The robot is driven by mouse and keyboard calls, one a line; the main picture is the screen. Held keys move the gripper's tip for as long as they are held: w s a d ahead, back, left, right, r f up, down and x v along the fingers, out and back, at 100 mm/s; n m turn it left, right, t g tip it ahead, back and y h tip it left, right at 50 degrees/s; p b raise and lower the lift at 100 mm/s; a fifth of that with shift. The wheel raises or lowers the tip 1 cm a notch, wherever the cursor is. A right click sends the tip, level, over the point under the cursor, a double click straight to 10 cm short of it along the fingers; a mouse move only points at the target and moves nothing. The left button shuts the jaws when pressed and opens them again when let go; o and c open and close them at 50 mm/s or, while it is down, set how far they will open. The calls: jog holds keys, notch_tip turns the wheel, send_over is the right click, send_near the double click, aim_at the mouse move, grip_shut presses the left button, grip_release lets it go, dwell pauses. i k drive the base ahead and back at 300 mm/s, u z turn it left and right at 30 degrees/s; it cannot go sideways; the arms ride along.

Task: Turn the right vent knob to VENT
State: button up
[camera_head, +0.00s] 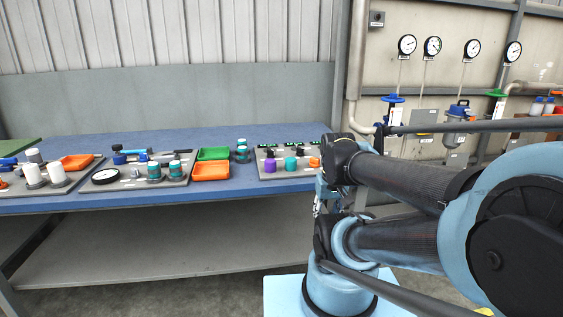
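No label reading VENT is legible, so I cannot tell which control is the right vent knob. The right-hand bench panel (284,175) carries a purple cylinder (270,165), a teal cylinder (290,164) and an orange part (314,163) at its right end. Green displays line its back edge. My gripper (320,207) hangs near the bench's front edge, right of and below this panel. It is small and partly hidden by my arm links; its fingers are not clear. I see nothing certain in it. My arm hides the bench to the right of the panel.
On the blue bench (220,138), a middle panel holds a round gauge (105,176) and teal-capped cylinders (154,171). A green tray (213,154) and an orange tray (211,171) stand beside it. White cylinders (57,174) stand farther left. Gauges (432,46) hang on the back wall.

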aim_at(314, 162)
jog(key=z, duration=1.1)
jog(key=k, duration=1.3)
jog(key=u, duration=0.75)
jog(key=i, duration=1)
jog(key=z, duration=0.05)
